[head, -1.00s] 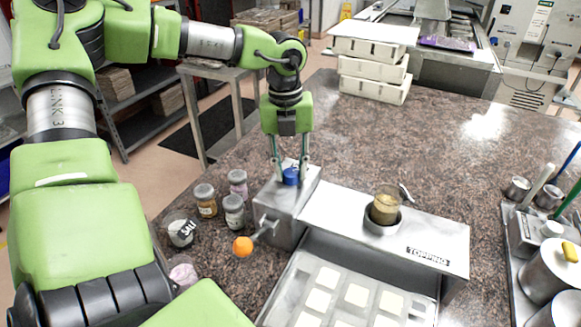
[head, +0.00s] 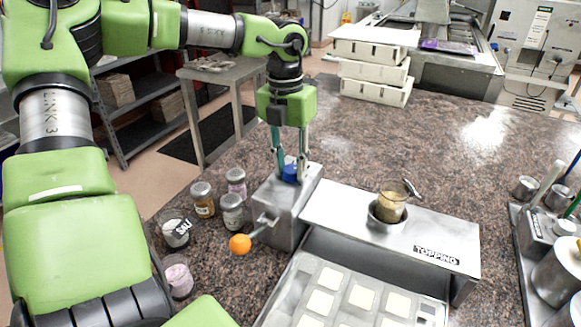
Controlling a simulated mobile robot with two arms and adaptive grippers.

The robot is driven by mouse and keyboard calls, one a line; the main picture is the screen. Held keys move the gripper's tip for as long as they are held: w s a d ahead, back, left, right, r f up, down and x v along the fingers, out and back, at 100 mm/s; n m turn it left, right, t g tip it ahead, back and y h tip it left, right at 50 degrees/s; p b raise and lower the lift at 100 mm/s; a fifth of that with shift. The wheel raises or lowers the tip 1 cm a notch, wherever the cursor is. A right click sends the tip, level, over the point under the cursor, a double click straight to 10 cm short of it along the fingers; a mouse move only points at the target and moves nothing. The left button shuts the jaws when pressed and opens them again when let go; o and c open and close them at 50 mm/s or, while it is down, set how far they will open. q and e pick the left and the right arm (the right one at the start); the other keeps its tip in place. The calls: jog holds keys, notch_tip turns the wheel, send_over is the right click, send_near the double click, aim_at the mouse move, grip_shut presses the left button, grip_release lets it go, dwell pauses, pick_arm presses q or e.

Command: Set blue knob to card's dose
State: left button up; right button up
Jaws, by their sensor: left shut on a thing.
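The blue knob (head: 291,173) sits on top of the grey metal dispenser block (head: 287,211). My left gripper (head: 290,175) points straight down with its two fingers on either side of the knob, shut on it. The fingers partly cover the knob, and no dial mark can be made out. No dose card can be made out in the head view. My right gripper does not show.
An orange ball-ended lever (head: 240,244) sticks out of the block's front. Several jars (head: 232,212) stand to its left.

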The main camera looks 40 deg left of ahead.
aim_at(288, 168)
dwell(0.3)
pick_arm(q)
jog(key=o, duration=1.1)
jog(key=shift+r, duration=0.1)
notch_tip(288, 168, up, 12)
jog(key=shift+a, duration=0.3)
